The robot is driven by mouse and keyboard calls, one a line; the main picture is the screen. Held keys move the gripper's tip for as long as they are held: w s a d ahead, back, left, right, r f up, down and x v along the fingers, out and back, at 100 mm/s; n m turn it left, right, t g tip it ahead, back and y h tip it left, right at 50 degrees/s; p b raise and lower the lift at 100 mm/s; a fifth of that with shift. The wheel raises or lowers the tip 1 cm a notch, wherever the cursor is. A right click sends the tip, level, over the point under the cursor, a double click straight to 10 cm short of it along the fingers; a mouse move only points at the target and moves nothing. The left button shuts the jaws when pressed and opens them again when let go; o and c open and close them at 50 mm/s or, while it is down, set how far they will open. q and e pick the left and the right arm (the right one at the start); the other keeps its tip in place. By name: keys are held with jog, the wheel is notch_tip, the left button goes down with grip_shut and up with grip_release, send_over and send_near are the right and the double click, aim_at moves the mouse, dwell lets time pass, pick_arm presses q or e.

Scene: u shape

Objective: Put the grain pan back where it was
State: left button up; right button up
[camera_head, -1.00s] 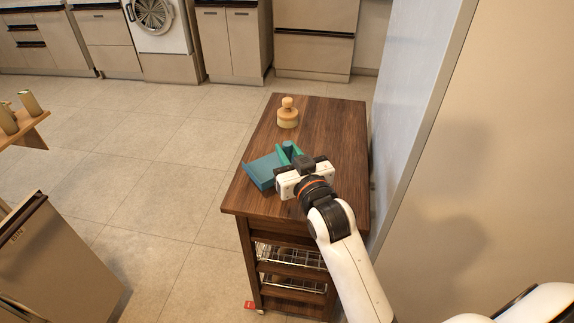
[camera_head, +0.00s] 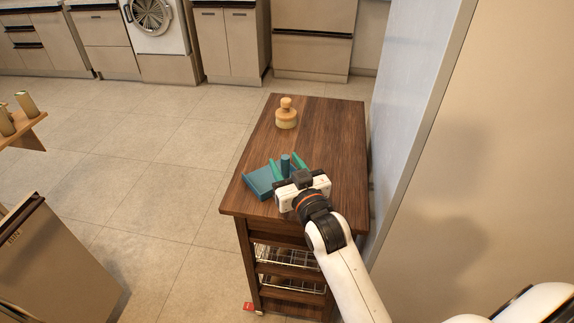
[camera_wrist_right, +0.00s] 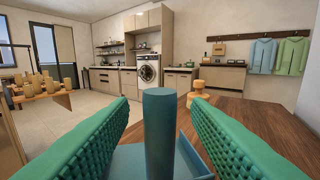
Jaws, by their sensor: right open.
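The grain pan is a blue, shallow scoop (camera_head: 259,181) with an upright round handle. It sits on the near part of the wooden cart top (camera_head: 335,140), towards its left edge. My right gripper (camera_head: 286,164) is open, with one green finger on each side of the handle. In the right wrist view the handle (camera_wrist_right: 160,130) stands between the two spread fingers (camera_wrist_right: 159,100), with a gap on each side. Part of the pan is hidden behind the gripper. My left gripper is not in view.
A round wooden piece with a knob (camera_head: 286,114) stands farther back on the cart. A pale wall panel (camera_head: 415,100) rises close along the cart's right side. Open floor (camera_head: 170,170) lies to the left. The middle and far right of the cart top are clear.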

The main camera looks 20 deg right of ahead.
jog(key=shift+r, duration=0.1)
jog(key=s+b, duration=0.1)
jog(key=s, duration=1.1)
jog(key=shift+a, duration=0.1)
